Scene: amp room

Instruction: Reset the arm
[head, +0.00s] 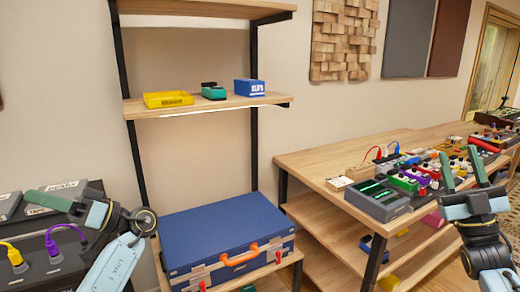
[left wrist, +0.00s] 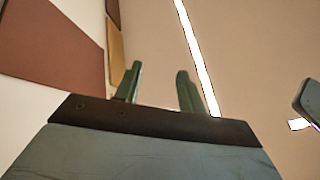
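My left gripper (head: 58,200) is at the lower left of the head view, raised in front of the dark cases there. Its two fingers (left wrist: 158,85) stand apart in the left wrist view with nothing between them, against wall and ceiling. My right gripper (head: 463,167) is at the right of the head view, in front of the workbench. Its green fingers point up and stand apart, with nothing seen held between them. Small pedals on the bench show behind it; I cannot tell how close it is to them.
The wooden workbench (head: 330,160) carries several coloured pedals and a grey tray-like unit (head: 378,202). A blue case (head: 225,232) lies on the low shelf at centre. The upper shelf (head: 208,104) holds a yellow bin (head: 168,100), a green item (head: 213,92) and a blue box (head: 249,88).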

